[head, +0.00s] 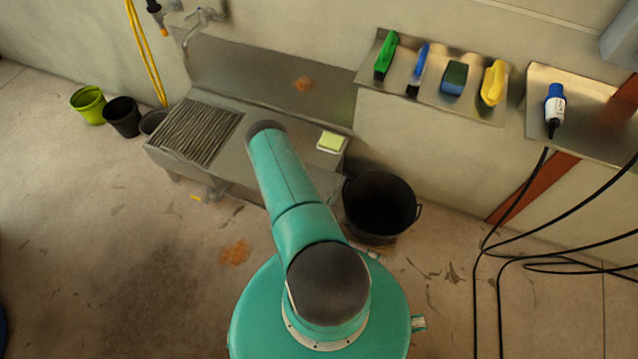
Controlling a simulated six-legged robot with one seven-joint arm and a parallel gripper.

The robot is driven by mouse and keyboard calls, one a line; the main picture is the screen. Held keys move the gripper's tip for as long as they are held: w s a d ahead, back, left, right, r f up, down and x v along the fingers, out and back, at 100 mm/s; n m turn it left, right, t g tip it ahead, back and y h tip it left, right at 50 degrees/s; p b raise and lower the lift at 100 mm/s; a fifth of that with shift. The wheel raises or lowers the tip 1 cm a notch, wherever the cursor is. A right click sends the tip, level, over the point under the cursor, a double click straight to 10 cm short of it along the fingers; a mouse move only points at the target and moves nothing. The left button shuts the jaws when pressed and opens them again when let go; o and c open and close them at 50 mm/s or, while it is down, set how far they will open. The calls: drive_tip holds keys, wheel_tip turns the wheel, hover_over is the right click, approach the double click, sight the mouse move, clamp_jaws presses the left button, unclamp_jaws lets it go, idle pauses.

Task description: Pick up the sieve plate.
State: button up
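I cannot pick out a sieve plate for certain in the head view. A slatted metal grate (196,133) lies on the left part of the steel wash basin by the wall; I cannot tell whether it is the sieve plate. My teal arm reaches from the bottom middle towards the basin and covers part of it. My gripper is not visible, so its state and anything in it are hidden.
A yellow-green sponge (332,142) lies at the basin's right end. A black tub (380,206) stands on the floor beside it. Black cables hang at right. Buckets (89,104) stand at left.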

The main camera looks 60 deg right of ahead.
sight(337, 184)
drive_tip(key=x, duration=0.4)
drive_tip(key=s+x, duration=0.1)
drive_tip(key=x, duration=0.4)
drive_tip(key=s+x, duration=0.1)
drive_tip(key=x, duration=0.3)
drive_tip(key=shift+d+f, duration=0.3)
drive_tip(key=shift+f, duration=0.1)
clamp_jaws()
drive_tip(key=shift+w, duration=0.1)
idle(0.8)
